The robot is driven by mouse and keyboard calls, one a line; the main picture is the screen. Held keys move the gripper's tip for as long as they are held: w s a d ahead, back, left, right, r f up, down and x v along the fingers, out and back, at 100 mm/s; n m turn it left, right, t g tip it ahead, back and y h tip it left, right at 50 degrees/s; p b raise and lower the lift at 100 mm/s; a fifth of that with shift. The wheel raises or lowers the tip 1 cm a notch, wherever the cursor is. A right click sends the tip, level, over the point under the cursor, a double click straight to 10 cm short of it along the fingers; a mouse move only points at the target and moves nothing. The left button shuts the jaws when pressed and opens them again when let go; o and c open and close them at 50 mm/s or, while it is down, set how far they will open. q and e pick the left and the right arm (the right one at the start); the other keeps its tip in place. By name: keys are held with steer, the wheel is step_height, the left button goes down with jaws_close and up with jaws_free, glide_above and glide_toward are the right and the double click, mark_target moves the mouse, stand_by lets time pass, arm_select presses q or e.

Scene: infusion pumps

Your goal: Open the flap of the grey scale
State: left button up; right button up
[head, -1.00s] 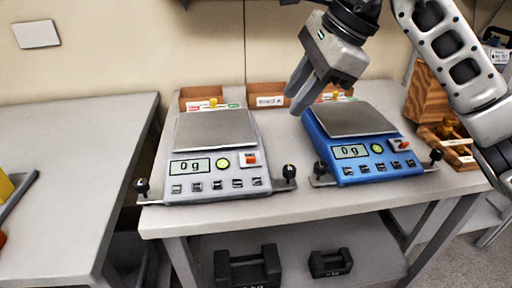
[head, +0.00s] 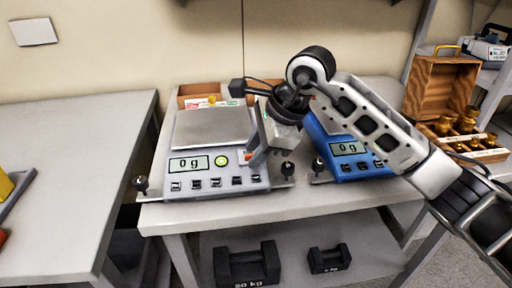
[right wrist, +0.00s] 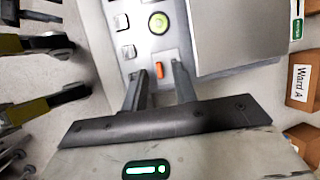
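The grey scale (head: 215,180) stands on the left part of the bench, its display reading 0 g beside a round green button. In the right wrist view, the orange patch (right wrist: 160,69) shows between the two fingertips of my right gripper (right wrist: 159,74). The fingers are apart, one on each side of it; I cannot tell whether they touch the scale. My left gripper is not in view.
A blue scale (head: 347,148), partly hidden by my right arm, stands to the right. Cardboard boxes (head: 192,92) are behind the scales. A wooden weight case (head: 440,90) stands at the far right. Black knobs (head: 288,169) flank the grey scale's front.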

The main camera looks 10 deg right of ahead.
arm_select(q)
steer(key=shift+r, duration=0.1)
arm_select(e)
steer(key=shift+f, duration=0.1)
jaws_close()
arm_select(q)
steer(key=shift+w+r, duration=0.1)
arm_select(e)
steer(key=shift+w+r+g+p, duration=0.2)
steer(key=shift+r+g+p, duration=0.2)
steer(key=shift+g+p, duration=0.25)
steer(key=shift+w+r+m+g+p, duration=0.2)
steer(key=shift+r+m+g+p, duration=0.1)
steer(key=shift+g+p, duration=0.35)
steer(key=shift+w+r+g+p, duration=0.1)
steer(key=shift+w+g+p, duration=0.25)
steer(key=shift+g, duration=0.35)
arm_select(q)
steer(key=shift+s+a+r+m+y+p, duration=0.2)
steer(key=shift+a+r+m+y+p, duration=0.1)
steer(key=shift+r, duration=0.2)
arm_select(e)
steer(key=shift+w+r+m+g, duration=0.1)
steer(key=shift+w+m+g, duration=0.1)
steer(key=shift+g, duration=0.45)
steer(key=shift+w+m+g, duration=0.15)
steer(key=shift+m+g, duration=0.05)
steer(key=shift+g, duration=0.45)
